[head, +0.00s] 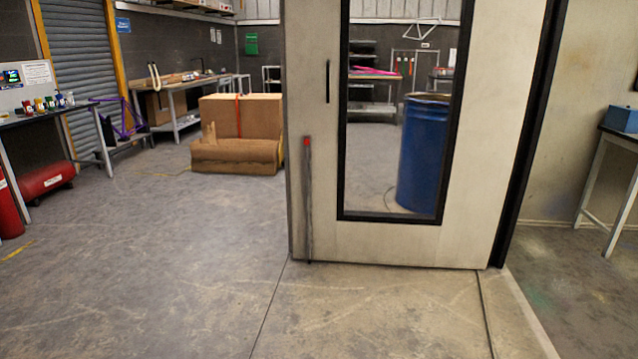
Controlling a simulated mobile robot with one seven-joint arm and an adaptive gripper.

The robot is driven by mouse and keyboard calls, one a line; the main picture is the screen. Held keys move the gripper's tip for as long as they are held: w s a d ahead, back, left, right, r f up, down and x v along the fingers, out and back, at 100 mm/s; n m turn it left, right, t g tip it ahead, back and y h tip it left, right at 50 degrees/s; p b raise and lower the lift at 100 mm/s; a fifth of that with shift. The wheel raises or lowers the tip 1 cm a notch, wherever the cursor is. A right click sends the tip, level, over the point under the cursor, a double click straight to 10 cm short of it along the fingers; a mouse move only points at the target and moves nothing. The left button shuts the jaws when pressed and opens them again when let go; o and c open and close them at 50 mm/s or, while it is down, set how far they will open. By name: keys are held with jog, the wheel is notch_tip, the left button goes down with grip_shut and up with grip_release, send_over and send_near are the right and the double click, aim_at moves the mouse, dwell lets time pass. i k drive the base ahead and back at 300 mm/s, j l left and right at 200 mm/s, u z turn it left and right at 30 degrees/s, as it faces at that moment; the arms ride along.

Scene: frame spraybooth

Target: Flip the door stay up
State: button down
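The door (391,246) is a pale panel with a tall window in a black frame, standing at centre right in the head view. The door stay (309,205) looks like a thin grey bar, upright along the lower left part of the door. It has a red tip (307,141) at its upper end, and its lower end is near the floor. I cannot tell whether its lower end touches the floor. A dark vertical handle (327,81) is on the door above the stay. My gripper is not in this view.
The concrete floor (150,265) left of the door is open. Cardboard boxes (258,112) stand behind, left of the door. A blue drum (422,155) shows through the window. A bench (620,137) stands at right; a red tank (45,181) lies at left.

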aim_at(306, 142)
jog(key=i+z, duration=0.2)
jog(key=i, duration=3)
jog(key=j, duration=0.05)
